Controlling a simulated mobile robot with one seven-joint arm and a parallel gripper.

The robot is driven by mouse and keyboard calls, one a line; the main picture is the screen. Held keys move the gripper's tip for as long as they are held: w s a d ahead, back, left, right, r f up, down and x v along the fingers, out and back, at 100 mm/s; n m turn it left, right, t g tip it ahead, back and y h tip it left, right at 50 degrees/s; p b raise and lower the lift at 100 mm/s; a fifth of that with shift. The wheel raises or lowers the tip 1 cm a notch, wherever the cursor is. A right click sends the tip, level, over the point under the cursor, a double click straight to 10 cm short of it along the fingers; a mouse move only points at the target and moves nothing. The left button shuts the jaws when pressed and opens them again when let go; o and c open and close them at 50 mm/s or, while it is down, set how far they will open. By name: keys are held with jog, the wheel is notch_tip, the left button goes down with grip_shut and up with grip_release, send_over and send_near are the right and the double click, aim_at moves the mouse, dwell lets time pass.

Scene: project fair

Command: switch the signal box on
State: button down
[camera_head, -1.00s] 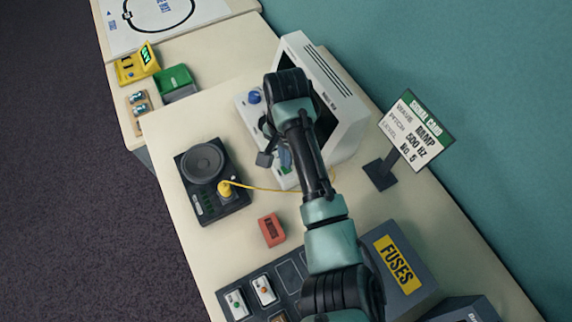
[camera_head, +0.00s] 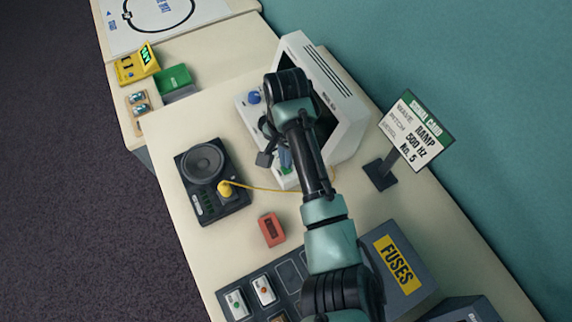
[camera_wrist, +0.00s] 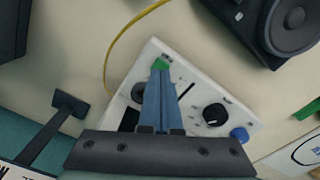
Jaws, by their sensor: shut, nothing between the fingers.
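The signal box (camera_head: 350,112) is a white case with a sloped control panel, partly hidden by my arm in the head view. In the wrist view its white panel (camera_wrist: 180,78) carries a green switch (camera_wrist: 160,64), a dark slot, a black knob (camera_wrist: 214,114) and a blue knob (camera_wrist: 240,134). The blue knob also shows in the head view (camera_head: 254,97). My gripper (camera_wrist: 160,74) is shut and empty, its blue fingertips right at the green switch and partly covering it. I cannot tell whether they touch. My gripper also shows in the head view (camera_head: 286,161), low over the panel.
A black speaker box (camera_head: 203,163) with a yellow plug (camera_head: 225,188) and cable stands left of the panel. A red block (camera_head: 271,230) lies nearer. A signal card (camera_head: 418,132) stands at right. A fuses box (camera_head: 399,265) and a dark tray (camera_head: 290,275) are in front.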

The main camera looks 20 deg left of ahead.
jog(key=shift+f+b, duration=0.45)
jog(key=shift+f, duration=0.4)
dwell(1.0)
notch_tip(320, 180, up, 10)
jog(key=p, duration=1)
jog(key=shift+p, duration=0.35)
dwell(0.3)
